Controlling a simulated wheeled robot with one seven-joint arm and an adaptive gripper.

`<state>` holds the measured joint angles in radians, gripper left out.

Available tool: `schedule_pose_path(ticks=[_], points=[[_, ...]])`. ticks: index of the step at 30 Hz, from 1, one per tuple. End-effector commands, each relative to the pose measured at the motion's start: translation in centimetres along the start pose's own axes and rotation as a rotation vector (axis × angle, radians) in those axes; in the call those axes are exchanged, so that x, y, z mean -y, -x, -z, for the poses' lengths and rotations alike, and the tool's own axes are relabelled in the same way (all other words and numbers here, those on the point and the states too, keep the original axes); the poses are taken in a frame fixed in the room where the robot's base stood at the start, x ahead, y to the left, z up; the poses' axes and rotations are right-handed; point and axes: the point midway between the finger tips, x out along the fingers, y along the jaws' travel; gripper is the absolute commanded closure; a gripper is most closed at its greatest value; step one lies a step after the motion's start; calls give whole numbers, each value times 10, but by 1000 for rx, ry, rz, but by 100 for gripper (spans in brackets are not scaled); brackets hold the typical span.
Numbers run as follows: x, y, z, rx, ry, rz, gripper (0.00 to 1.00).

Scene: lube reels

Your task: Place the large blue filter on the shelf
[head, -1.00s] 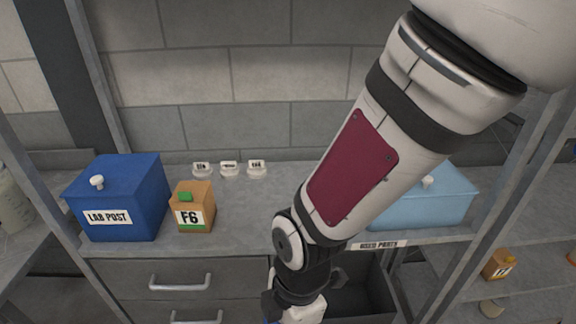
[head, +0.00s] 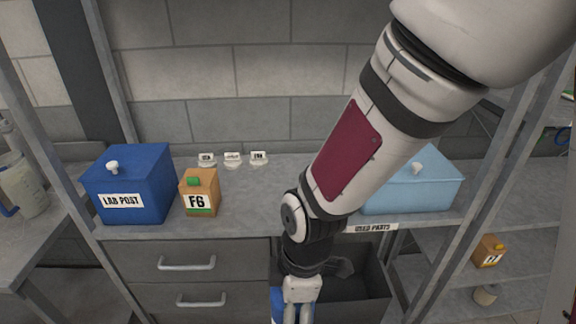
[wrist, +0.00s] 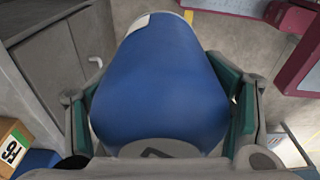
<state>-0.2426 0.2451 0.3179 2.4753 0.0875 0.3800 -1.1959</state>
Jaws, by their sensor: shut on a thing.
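A large blue filter (wrist: 165,85) fills the middle of the wrist view, with a pale patch near its top edge. My gripper (wrist: 165,100) is shut on it, with a green-padded finger on each side. In the head view my gripper (head: 297,310) is low in front of the shelf unit, and only a sliver of the blue filter (head: 277,303) shows at the bottom edge. The grey shelf (head: 250,200) is above and behind my gripper. Which shelf the task means, I cannot tell.
On the grey shelf stand a blue LAB POST box (head: 130,185), an F6 carton (head: 199,192), several small white labelled pieces (head: 232,159) and a light blue box (head: 415,185). An open dark drawer (head: 350,300) is below. Side shelves at right hold another carton (head: 488,251).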

Motion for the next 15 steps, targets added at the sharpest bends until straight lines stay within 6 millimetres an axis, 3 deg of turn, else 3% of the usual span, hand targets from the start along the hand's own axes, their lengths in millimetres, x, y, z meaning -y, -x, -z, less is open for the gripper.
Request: schedule_pose_path(ticks=[8, 15], points=[[-64, -5, -32, 1, -434, -53, 73], [-148, -11, -111, 3, -1070, -132, 73]])
